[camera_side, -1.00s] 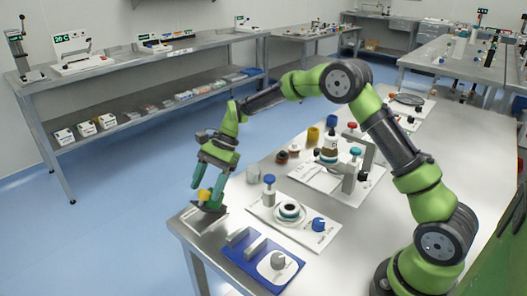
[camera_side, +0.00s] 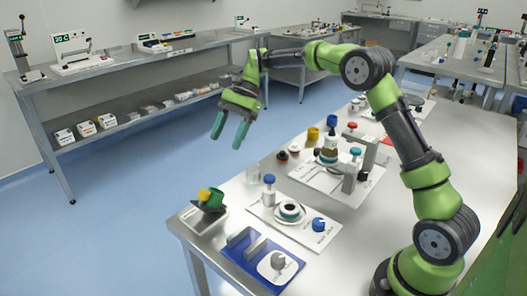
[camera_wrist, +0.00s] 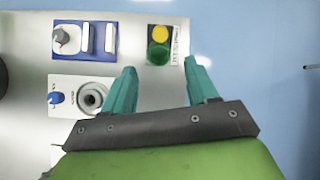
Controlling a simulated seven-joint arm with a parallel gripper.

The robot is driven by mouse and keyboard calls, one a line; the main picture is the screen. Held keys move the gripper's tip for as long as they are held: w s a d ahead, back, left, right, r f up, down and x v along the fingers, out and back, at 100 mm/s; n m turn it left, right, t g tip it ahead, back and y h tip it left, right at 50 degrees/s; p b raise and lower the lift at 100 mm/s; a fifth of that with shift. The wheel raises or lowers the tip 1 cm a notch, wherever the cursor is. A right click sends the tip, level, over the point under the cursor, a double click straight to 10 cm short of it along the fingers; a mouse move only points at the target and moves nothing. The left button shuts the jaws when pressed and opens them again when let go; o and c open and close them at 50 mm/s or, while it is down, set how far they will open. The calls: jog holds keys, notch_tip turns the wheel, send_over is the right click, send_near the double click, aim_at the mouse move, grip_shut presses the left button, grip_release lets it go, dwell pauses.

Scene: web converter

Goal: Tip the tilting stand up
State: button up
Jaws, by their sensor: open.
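The small stand at the table's near left corner, which I take to be the tilting stand (camera_side: 210,206), has a dark body with a green part (camera_side: 216,197) and a yellow part (camera_side: 204,195) on top. It looks slanted in the side view; its exact angle is hard to tell.
A blue plate (camera_side: 240,262) with a grey knob stands near the stand. A white plate (camera_side: 268,222) with a ring and blue knob lies behind it. The air around my gripper is free.

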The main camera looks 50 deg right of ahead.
jog(key=shift+v, duration=1.4)
jog(key=s+a+r+n+t+h, duration=0.1)
jog(key=s+n, duration=0.4)
jog(key=s, duration=0.9)
jog(key=s+a+r+n+t+h, duration=0.1)
jog(key=s+n+t+h, duration=0.3)
jog(key=s, duration=0.9)
jog(key=shift+s+a+r+n+t, duration=0.2)
jog(key=shift+s+a+n+t, duration=0.2)
jog(key=shift+a+n+t, duration=0.45)
jog(key=shift+d+t, duration=0.2)
jog(key=shift+t, duration=0.05)
